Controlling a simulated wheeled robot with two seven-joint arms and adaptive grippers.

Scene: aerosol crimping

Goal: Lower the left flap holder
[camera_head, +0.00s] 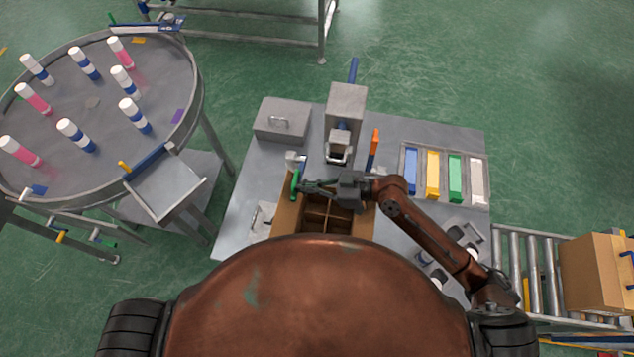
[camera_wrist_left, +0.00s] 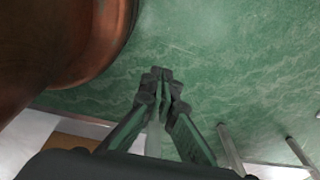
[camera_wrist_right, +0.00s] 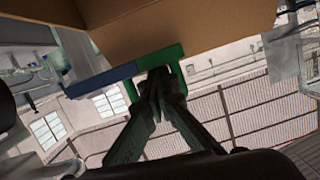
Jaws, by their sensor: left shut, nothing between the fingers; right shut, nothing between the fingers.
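The left flap holder (camera_head: 295,184), with a green end and a blue part, is at the left side of an open carton (camera_head: 288,216). In the right wrist view its green piece (camera_wrist_right: 168,58) and blue bar (camera_wrist_right: 100,80) lie along the carton wall. My right gripper (camera_head: 305,187) reaches across the carton from the right. It is shut and empty, its fingertips (camera_wrist_right: 158,82) right at the green piece; I cannot tell if they touch. My left gripper (camera_wrist_left: 162,82) is shut and empty over green floor, outside the head view.
A press (camera_head: 346,105) stands behind the carton. An orange-tipped upright part (camera_head: 374,140) is at the carton's back right. A grey box (camera_head: 281,121) is at the back left, with coloured bins (camera_head: 433,175) on the right. A round table (camera_head: 90,100) with several cans stands left.

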